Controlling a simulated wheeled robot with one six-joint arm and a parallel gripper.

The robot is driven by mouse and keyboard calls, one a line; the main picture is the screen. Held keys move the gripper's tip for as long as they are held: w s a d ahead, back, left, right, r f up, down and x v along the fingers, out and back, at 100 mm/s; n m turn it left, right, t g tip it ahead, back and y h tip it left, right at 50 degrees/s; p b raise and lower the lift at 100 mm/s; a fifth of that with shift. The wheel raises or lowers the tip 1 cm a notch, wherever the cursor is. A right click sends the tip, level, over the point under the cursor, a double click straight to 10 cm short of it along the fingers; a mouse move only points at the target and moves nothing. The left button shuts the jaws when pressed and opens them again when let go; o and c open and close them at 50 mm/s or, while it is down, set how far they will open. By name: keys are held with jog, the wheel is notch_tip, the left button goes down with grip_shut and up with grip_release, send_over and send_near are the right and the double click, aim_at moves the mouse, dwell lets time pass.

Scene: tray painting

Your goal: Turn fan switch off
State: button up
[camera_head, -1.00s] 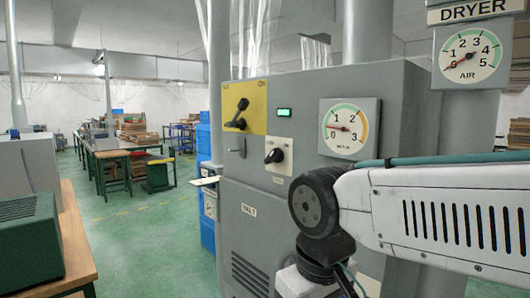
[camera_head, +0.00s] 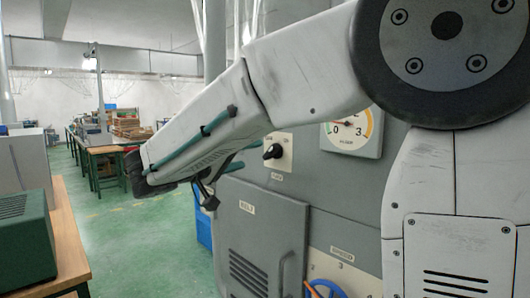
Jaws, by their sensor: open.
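A black rotary knob (camera_head: 273,151) sits on a small white plate on the grey cabinet, just right of my forearm's lower edge. The small label below it is too blurred to read, so I cannot tell whether it is the fan switch. The yellow plate with the black lever is hidden behind my arm. My arm reaches across the picture to the left and folds back there. My gripper (camera_head: 208,197) shows only as a dark part below the forearm, left of the knob and apart from it. It is mostly hidden, and nothing is seen in it.
The grey cabinet (camera_head: 335,235) has a louvred door (camera_head: 258,240) with a handle. A round gauge (camera_head: 352,131) is right of the knob, and a blue wheel (camera_head: 326,289) is low down. A wooden table (camera_head: 70,235) with a green box (camera_head: 22,240) stands left. Green floor between is clear.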

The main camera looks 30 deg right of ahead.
aim_at(267, 151)
jog(key=d, duration=0.3)
jog(key=w+d, duration=0.1)
jog(key=d, duration=0.3)
jog(key=shift+w+d, duration=0.15)
jog(key=shift+w, duration=0.05)
jog(key=c, duration=1)
